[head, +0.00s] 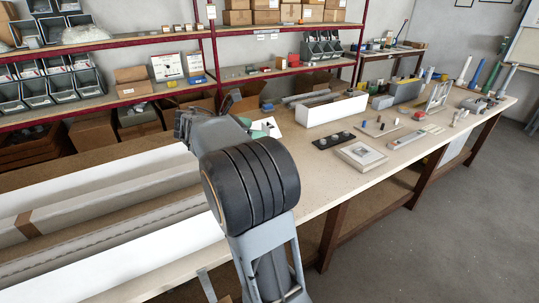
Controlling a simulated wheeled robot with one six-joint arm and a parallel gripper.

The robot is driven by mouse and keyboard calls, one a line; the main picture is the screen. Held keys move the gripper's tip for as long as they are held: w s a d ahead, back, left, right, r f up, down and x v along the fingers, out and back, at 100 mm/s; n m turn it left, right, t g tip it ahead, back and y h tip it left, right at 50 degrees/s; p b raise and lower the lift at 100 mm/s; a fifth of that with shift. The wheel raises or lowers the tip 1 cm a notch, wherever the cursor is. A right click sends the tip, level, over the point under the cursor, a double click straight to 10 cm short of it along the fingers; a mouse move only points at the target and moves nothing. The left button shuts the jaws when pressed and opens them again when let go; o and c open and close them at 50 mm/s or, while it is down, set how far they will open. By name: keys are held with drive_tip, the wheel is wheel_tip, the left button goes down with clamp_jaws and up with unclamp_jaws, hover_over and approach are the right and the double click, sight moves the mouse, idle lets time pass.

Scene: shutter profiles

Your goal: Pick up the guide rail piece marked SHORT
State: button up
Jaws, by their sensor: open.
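I cannot pick out the guide rail piece marked SHORT, as no marking is readable at this size. Long pale profiles (120,215) lie along the bench at the left. A white open-topped trough (335,111) stands on the bench with grey lengths in or behind it. A flat grey strip (408,139) lies farther right among small parts. My gripper (182,124) is open, at the far end of my arm above the bench's back edge. My own arm partly hides it, and I see nothing held in it.
The wooden bench (330,180) runs to the back right, with bare surface along its front edge. A pale square frame (361,155) and a black plate (333,140) lie near the trough. Red-edged shelves (130,100) with bins and cartons stand behind.

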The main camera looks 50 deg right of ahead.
sight(269, 132)
drive_tip(key=shift+p+x, duration=0.8)
drive_tip(key=shift+x, duration=2.35)
drive_tip(key=shift+f, duration=0.15)
drive_tip(key=c, duration=1.2)
